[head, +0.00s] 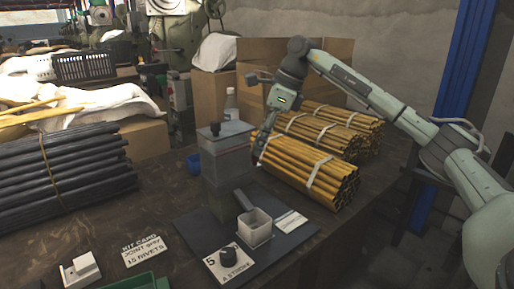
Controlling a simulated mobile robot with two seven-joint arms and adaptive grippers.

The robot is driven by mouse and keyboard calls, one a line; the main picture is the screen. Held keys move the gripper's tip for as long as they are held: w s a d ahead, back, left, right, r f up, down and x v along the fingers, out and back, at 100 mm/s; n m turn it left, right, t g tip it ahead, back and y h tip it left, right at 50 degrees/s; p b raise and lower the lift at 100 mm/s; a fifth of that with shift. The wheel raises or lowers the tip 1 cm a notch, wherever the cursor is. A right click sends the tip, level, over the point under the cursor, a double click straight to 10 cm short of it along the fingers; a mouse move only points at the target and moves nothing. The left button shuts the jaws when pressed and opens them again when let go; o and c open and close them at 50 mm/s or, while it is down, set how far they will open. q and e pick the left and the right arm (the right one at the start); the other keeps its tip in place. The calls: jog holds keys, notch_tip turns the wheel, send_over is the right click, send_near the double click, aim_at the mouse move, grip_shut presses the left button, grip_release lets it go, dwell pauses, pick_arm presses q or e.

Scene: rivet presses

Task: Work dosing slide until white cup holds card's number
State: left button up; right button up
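The kit card (143,251) lies on the bench at the lower left and reads "JOINT grey, 15 RIVETS". The dosing dispenser (226,158) is a clear-grey box on a greenish lower body, standing on a dark base plate. A grey chute (243,200) slopes from it to the white cup (255,229), whose contents I cannot make out. A plate reading "5 A STROKE" (229,265) lies in front and carries a black knob (228,256). My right gripper (259,153) points down beside the dispenser's right side; its finger opening is unclear. My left gripper is out of view.
Bundles of yellow tubes (308,168) lie right of the dispenser, close to my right gripper. Dark rods (62,178) are stacked at the left. A small white block (80,270) and a green tray (133,287) sit at the front. A bottle (231,104) stands behind.

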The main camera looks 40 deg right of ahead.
jog(key=shift+x, duration=1)
jog(key=shift+c, duration=0.5)
grip_shut()
